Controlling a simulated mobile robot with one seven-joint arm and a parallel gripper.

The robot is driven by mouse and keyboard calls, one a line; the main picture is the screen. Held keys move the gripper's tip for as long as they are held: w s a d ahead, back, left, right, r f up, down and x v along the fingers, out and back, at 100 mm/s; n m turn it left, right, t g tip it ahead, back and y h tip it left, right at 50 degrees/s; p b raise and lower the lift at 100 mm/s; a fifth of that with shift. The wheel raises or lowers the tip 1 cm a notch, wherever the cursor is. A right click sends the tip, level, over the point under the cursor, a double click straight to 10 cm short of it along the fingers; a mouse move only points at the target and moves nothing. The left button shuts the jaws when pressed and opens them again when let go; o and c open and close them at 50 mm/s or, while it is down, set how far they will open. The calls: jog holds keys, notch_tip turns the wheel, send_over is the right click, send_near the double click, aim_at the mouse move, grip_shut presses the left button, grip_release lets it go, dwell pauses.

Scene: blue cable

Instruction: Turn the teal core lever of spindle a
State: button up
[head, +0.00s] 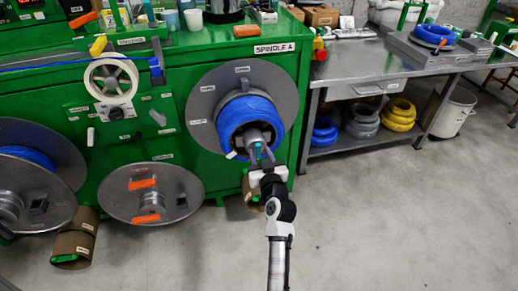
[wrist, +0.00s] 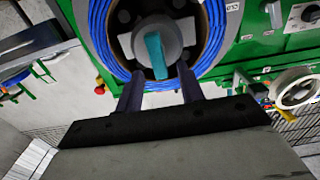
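Spindle A (head: 243,107) is a grey disc on the green machine, with a blue cable coil (head: 249,112) around its core. The "SPINDLE A" label (head: 274,48) is above it to the right. The teal core lever (wrist: 155,55) stands out from the grey hub in the upper middle of the wrist view. In the head view it is small and partly hidden at the hub. My gripper (wrist: 160,84) is open, its two dark fingers apart, pointing at the hub. In the wrist view the lever's lower end appears between the fingertips; I cannot tell whether they touch it.
A second disc with orange handles (head: 150,194) is at lower left, and another reel with blue cable (head: 28,157) is at far left. A grey workbench (head: 360,63) with cable coils on its shelf stands to the right. The floor (head: 380,220) at front right is clear.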

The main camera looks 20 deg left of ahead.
jog(key=shift+x, duration=1.15)
jog(key=shift+c, duration=0.5)
grip_shut()
jog(key=shift+w+d+f+m+p, duration=0.2)
jog(key=shift+d+f+m+p, duration=0.25)
jog(key=shift+m, duration=2.5)
jog(key=shift+w+d+f+m+p, duration=0.15)
jog(key=shift+m+p, duration=0.45)
jog(key=shift+m, duration=2.4)
jog(key=shift+w+d+f+m+p, duration=0.25)
jog(key=shift+f+m+p, duration=0.2)
jog(key=shift+m, duration=2.5)
